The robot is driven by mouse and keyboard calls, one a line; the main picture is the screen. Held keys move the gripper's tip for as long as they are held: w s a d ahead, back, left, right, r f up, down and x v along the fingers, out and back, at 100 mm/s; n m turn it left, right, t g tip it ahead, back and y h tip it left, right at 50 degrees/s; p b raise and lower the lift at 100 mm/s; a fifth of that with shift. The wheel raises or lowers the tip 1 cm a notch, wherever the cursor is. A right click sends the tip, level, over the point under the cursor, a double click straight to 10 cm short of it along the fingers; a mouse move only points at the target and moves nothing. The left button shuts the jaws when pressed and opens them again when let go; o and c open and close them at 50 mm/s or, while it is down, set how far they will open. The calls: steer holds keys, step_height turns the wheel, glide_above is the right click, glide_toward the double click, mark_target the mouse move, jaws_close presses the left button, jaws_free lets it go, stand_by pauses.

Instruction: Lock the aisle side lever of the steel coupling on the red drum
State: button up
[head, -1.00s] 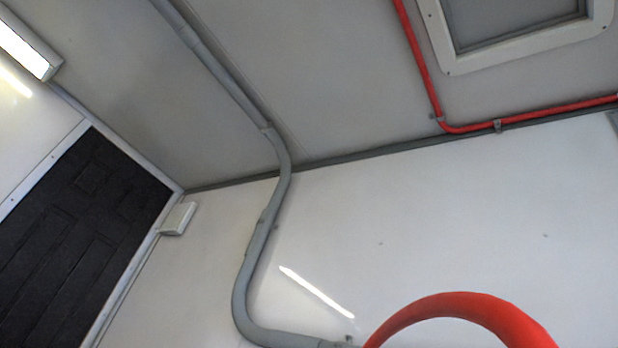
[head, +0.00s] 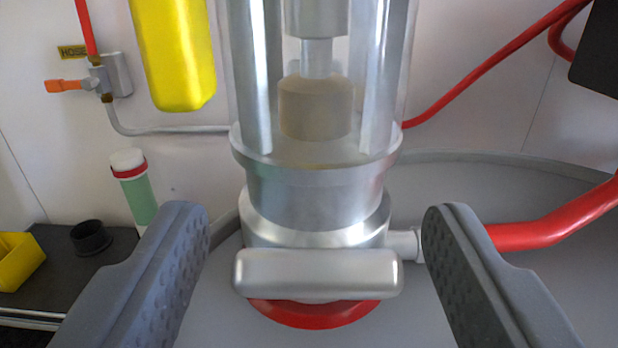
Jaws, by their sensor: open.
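The steel coupling (head: 312,205) stands upright in the middle, under a clear cylinder (head: 320,75) with metal rods. A rounded silver bar (head: 318,273), which looks like a lever seen end-on or broadside, lies across the coupling's front. I cannot tell whether it is the aisle side one or how it is set. A red ring (head: 315,313) shows under it. The grey round top (head: 450,180) below has a raised rim; no red drum wall shows. My gripper (head: 316,220) is open and empty, one finger on each side of the coupling, apart from the bar in the picture.
A red hose (head: 545,228) joins the coupling's right side by a short fitting. A yellow body (head: 175,50) hangs at upper left, near an orange-handled valve (head: 70,86). A green and white cylinder (head: 134,185) and a yellow bin (head: 18,260) stand at left.

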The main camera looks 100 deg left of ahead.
steer(key=shift+s+a, duration=0.1)
steer(key=shift+a, duration=0.45)
jaws_close()
steer(key=shift+a+r+p, duration=0.15)
steer(key=shift+r+p, duration=0.25)
steer(key=shift+p, duration=0.65)
steer(key=shift+a+t+h+p, duration=0.2)
steer(key=shift+t+h+p, duration=0.1)
steer(key=shift+h+p, duration=0.3)
jaws_free()
steer(key=shift+f, duration=0.1)
steer(key=shift+d, duration=0.1)
